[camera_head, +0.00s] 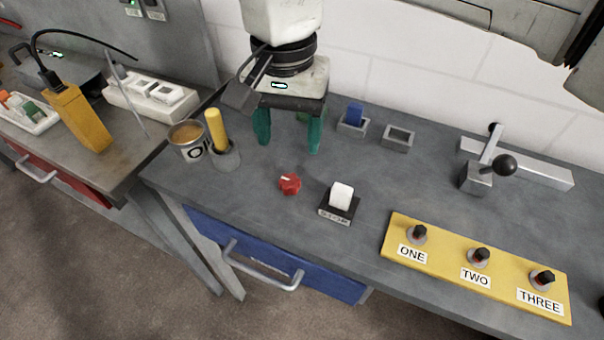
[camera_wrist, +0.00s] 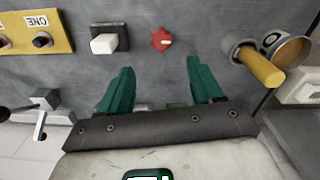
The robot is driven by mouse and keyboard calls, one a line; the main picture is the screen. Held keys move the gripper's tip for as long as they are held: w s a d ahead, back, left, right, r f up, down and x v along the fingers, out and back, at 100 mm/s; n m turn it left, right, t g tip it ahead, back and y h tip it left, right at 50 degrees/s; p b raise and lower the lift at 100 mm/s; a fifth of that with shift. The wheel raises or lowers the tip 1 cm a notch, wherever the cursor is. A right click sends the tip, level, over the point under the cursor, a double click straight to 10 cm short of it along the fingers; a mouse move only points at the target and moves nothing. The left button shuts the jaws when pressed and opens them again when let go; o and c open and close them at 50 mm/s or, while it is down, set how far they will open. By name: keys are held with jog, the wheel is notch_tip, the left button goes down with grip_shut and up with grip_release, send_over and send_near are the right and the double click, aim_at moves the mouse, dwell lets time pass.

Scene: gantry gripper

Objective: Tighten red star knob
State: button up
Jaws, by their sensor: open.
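The red star knob (camera_head: 290,184) sits on the grey bench top, left of the white rocker switch. It also shows in the wrist view (camera_wrist: 161,39), beyond my fingertips and between their lines. My gripper (camera_head: 288,148) hangs over the bench behind the knob, with its green fingers spread apart and nothing between them. In the wrist view the two fingers of my gripper (camera_wrist: 160,66) are wide open and apart from the knob. How far the fingertips are above the bench is hard to tell.
A white switch (camera_head: 342,196) stands right of the knob. A yellow cylinder in a grey holder (camera_head: 226,156) and an open can (camera_head: 190,146) stand left. A yellow panel (camera_head: 450,258) and a lever (camera_head: 490,160) lie farther right. A blue drawer (camera_head: 270,262) is below.

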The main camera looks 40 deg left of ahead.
aim_at(290, 179)
notch_tip(290, 179, down, 10)
jog(key=shift+s+a+r, duration=0.1)
jog(key=shift+c, duration=0.3)
jog(key=c, duration=1)
